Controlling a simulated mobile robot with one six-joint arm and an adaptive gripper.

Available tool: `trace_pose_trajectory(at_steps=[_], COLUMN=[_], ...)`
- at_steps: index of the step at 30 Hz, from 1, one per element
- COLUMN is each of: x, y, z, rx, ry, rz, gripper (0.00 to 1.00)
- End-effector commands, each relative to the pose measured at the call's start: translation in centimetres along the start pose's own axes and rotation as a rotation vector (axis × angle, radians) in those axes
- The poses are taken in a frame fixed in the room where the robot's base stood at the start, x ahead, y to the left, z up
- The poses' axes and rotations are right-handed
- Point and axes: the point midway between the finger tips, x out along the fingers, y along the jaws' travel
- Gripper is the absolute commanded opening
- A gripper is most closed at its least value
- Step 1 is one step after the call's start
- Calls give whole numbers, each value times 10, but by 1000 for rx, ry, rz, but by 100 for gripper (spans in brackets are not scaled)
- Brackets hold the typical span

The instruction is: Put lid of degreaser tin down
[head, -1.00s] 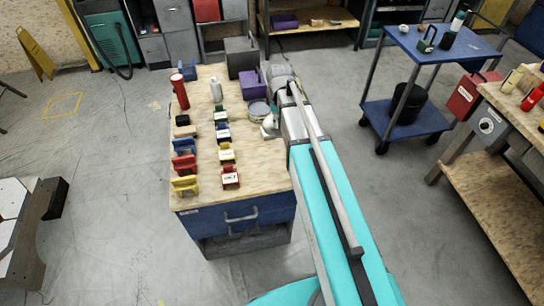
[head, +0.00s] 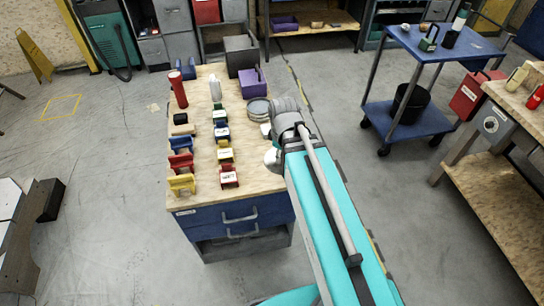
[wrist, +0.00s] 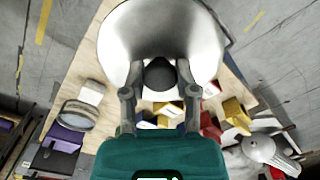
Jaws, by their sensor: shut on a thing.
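The lid (wrist: 160,28) is a shiny silver disc with a dark knob, large at the top of the wrist view. My gripper (wrist: 160,76) has its fingers on both sides of the knob and is shut on the lid. In the head view, a pale edge of the lid (head: 271,157) shows beside my arm, over the right edge area of the workbench; my gripper is mostly hidden there. The degreaser tin (head: 258,109) is a round grey tin on the bench's right side, farther back; it also shows in the wrist view (wrist: 82,116), apart from the lid.
The wooden bench top (head: 203,87) carries several coloured holders in two rows, a red bottle (head: 178,89), a white bottle (head: 215,89) and a purple box (head: 251,82). Bare wood shows near the front right. A blue cart (head: 447,45) stands to the right.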

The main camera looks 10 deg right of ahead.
Motion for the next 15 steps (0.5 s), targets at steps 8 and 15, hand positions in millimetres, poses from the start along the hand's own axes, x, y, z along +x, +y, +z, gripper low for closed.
trace_pose_trajectory(at_steps=[8, 15], x=[1, 12], y=[1, 18], z=[-2, -18], rx=[-1, -1], ry=[0, 0], rz=[0, 0], gripper=[3, 3])
